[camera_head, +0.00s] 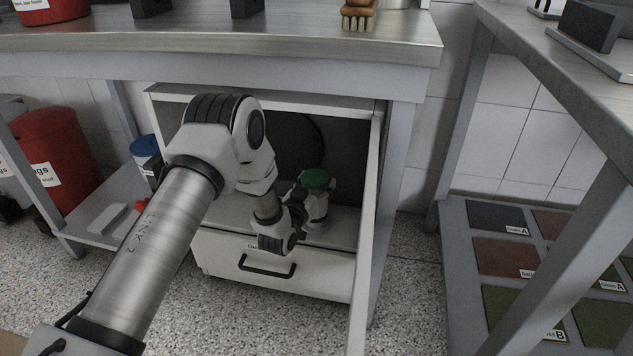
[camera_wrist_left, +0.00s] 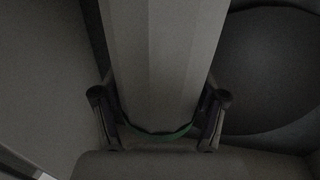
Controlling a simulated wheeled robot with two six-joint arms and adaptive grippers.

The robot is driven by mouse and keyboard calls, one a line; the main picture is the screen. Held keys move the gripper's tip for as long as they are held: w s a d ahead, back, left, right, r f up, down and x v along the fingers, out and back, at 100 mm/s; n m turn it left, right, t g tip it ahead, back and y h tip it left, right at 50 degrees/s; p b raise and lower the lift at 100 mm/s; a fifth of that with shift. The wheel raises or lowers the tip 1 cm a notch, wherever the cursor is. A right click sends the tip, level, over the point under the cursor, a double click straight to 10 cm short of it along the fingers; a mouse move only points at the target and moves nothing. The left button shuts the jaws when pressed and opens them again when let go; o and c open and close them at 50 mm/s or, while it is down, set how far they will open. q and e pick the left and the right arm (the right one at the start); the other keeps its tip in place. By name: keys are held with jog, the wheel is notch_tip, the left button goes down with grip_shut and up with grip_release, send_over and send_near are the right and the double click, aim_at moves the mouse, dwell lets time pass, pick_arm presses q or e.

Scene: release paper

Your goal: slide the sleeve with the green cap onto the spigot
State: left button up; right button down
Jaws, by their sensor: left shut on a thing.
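The sleeve (camera_head: 317,207) is a pale upright cylinder with a green cap (camera_head: 316,179) on top, inside the open cabinet under the bench. My left gripper (camera_head: 300,205) reaches in from the left and is shut on the sleeve. In the left wrist view the sleeve (camera_wrist_left: 165,60) fills the space between the two fingers (camera_wrist_left: 160,100), with a green rim (camera_wrist_left: 156,134) at its lower end in the picture. I cannot make out the spigot or whether the sleeve is around it; the sleeve and gripper hide that spot. My right gripper is not in view.
A cabinet door (camera_head: 366,220) stands open at the right, close to the sleeve. A drawer (camera_head: 275,270) with a dark handle is below the compartment. A dark round shape (camera_head: 300,142) is at the cabinet's back.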

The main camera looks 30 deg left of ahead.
pick_arm(q)
jog(key=shift+f+b, duration=0.95)
jog(key=shift+f, duration=0.55)
jog(key=o, duration=1.4)
jog(key=shift+s, duration=0.1)
jog(key=s, duration=1.1)
jog(key=shift+s+d, duration=0.35)
jog(key=shift+s, duration=0.05)
